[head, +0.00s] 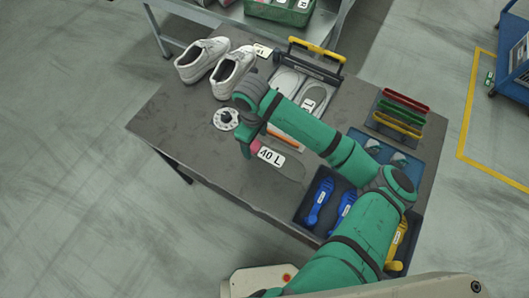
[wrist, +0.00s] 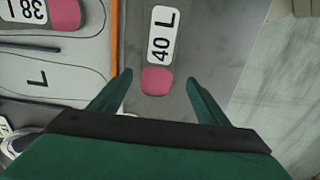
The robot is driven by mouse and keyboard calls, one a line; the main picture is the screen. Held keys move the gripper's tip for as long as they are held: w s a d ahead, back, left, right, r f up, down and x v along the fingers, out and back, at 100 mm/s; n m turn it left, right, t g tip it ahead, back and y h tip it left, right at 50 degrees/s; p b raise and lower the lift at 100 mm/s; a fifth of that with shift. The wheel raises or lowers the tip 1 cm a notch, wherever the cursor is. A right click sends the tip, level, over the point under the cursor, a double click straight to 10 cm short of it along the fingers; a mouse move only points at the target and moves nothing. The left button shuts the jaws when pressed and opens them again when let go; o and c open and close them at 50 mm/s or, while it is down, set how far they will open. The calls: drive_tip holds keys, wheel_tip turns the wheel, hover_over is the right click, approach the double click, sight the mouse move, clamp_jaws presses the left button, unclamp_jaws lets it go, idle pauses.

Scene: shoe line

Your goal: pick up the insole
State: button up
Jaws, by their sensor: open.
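A dark grey insole (head: 290,168) with a white "40 L" label and a pink pad at one end lies on the grey table. In the wrist view the label of this insole (wrist: 162,38) and its pink pad show between and beyond my fingers. My gripper (wrist: 159,78) is open and empty, with one finger on each side of the pink pad. In the head view my gripper (head: 249,142) is over the pink end of the insole, partly hidden by my wrist. I cannot tell the height left between fingers and table.
A light board (head: 290,82) with outlined insole shapes lies behind, with an orange strip (wrist: 114,45) along its side. A second insole labelled "38 L" (wrist: 65,14) is at upper left.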

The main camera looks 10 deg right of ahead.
sight(255, 147)
drive_tip(key=f, duration=0.4)
drive_tip(key=shift+w, duration=0.35)
drive_tip(key=shift+c, duration=0.2)
drive_tip(key=c, duration=1.1)
drive_tip(key=shift+r, duration=0.1)
